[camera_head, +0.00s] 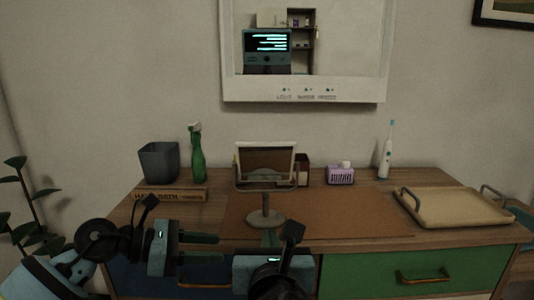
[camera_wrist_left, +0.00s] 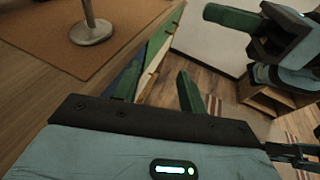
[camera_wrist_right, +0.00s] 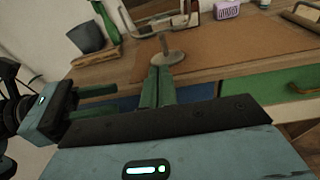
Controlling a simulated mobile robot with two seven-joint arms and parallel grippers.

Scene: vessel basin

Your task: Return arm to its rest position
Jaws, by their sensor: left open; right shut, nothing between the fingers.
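My left gripper (camera_head: 212,248) is in front of the dresser's left part, its two green fingers pointing right and apart with nothing between them. In the left wrist view its open fingers (camera_wrist_left: 158,75) are in front of the dresser's front side. My right gripper (camera_head: 269,237) is low in the middle, in front of the dresser's edge and below the stand mirror. In the right wrist view its fingers (camera_wrist_right: 158,75) are together and empty. The two grippers are close side by side, not seen touching. The left gripper also shows at the left of that view (camera_wrist_right: 92,102).
The dresser (camera_head: 470,232) bears a stand mirror (camera_head: 266,222), grey bin (camera_head: 158,162), green spray bottle (camera_head: 196,160), purple box (camera_head: 340,176), toothbrush (camera_head: 385,155) and beige tray (camera_head: 455,207). A green drawer (camera_head: 370,277) and a blue drawer (camera_wrist_right: 195,92) face me. A plant (camera_head: 35,210) stands left.

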